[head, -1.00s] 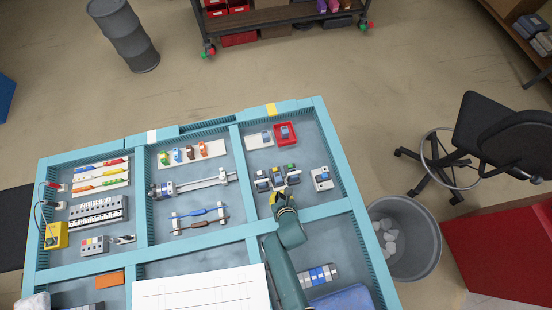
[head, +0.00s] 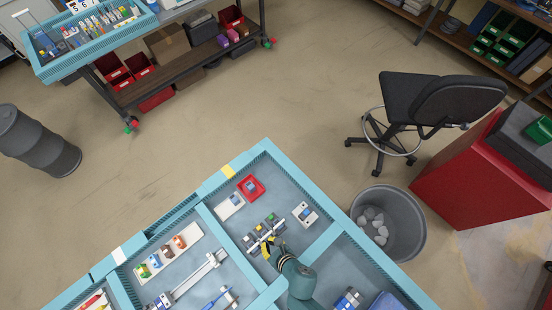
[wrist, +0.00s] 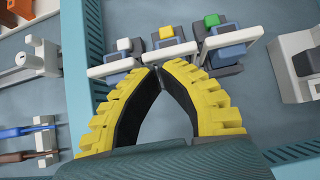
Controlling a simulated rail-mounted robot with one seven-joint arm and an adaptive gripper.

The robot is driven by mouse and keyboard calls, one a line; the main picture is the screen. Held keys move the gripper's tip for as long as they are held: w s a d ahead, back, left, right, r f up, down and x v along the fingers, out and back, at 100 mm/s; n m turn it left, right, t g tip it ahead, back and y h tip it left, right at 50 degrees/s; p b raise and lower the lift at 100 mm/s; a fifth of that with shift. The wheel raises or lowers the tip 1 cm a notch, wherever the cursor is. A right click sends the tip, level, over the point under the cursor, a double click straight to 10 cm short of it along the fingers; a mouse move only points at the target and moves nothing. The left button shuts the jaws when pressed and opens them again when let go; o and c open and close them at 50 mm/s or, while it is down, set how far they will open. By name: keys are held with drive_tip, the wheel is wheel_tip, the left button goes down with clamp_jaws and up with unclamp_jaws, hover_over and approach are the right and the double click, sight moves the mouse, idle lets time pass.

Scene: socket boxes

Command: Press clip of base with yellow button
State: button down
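Three small grey and blue socket bases with white clip frames stand in a row in the wrist view. The left one has a white button (wrist: 124,44), the middle one a yellow button (wrist: 166,32), the right one a green button (wrist: 211,19). The row also shows in the head view (head: 263,230). My gripper (wrist: 159,72) has yellow ribbed fingers with tips together and nothing visible between them. The tips are right in front of the white clip (wrist: 176,52) of the yellow-button base. I cannot tell whether they touch it. In the head view my gripper (head: 270,245) is at the row's near side.
A grey-white socket box (head: 306,214) stands right of the row. A red tray (head: 251,188) and a white plate (head: 229,206) lie behind it. Teal dividers (head: 320,245) bound the compartment. Bare floor of the compartment shows around the row.

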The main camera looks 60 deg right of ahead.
drive_tip(key=shift+r+p, duration=0.7)
drive_tip(key=shift+r, duration=0.1)
drive_tip(key=w+r+p, duration=0.3)
drive_tip(key=r, duration=0.6)
drive_tip(key=shift+w+d+r, duration=0.15)
drive_tip(key=shift+d+r, duration=0.05)
drive_tip(key=shift+d, duration=0.2)
